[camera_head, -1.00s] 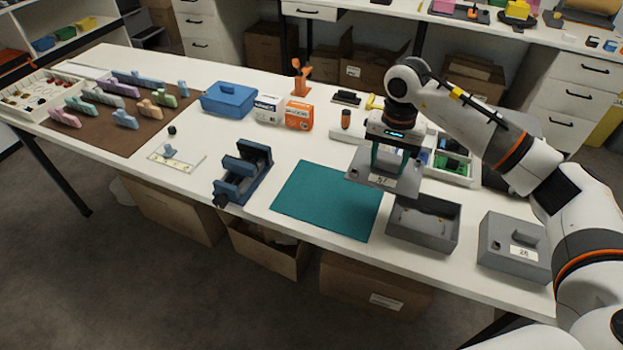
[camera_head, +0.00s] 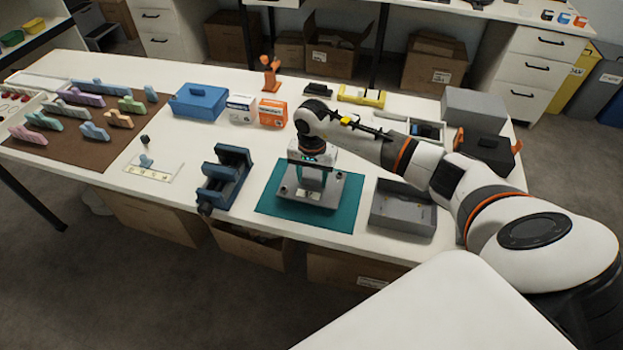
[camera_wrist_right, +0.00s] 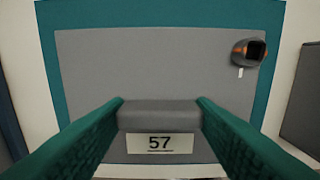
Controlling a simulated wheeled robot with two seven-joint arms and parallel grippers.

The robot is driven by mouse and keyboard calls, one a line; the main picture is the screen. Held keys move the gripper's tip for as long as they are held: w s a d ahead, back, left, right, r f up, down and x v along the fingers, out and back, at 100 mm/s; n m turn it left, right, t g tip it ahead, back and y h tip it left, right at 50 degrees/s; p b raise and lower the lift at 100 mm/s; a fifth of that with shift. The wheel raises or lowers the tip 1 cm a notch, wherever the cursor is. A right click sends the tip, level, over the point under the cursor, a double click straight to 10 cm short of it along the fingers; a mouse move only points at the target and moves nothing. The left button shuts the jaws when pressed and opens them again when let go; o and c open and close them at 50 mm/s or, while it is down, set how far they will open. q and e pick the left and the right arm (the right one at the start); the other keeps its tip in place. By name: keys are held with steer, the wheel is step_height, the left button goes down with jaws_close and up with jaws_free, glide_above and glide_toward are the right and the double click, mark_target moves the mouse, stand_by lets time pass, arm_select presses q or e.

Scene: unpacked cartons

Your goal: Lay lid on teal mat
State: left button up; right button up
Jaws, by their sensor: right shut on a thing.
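The grey lid (camera_head: 318,198) is over the teal mat (camera_head: 347,214) in the head view, flat and level. Whether it touches the mat or is just above it I cannot tell. My right gripper (camera_head: 312,188) is above the lid, shut on its raised handle. In the right wrist view the lid (camera_wrist_right: 150,65) fills the middle, with teal mat (camera_wrist_right: 48,45) showing along its far edge and sides. My left gripper is not in view.
The open grey box (camera_head: 403,222) stands just right of the mat. A dark blue vise-like fixture (camera_head: 224,178) stands to its left. An orange and white carton (camera_head: 273,114) and a blue box (camera_head: 199,101) stand behind. Bare white table lies in front of the blue box.

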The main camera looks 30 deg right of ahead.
step_height(320, 180, down, 2)
steer(key=shift+f, duration=0.2)
steer(key=o, duration=1)
steer(key=shift+r, duration=0.1)
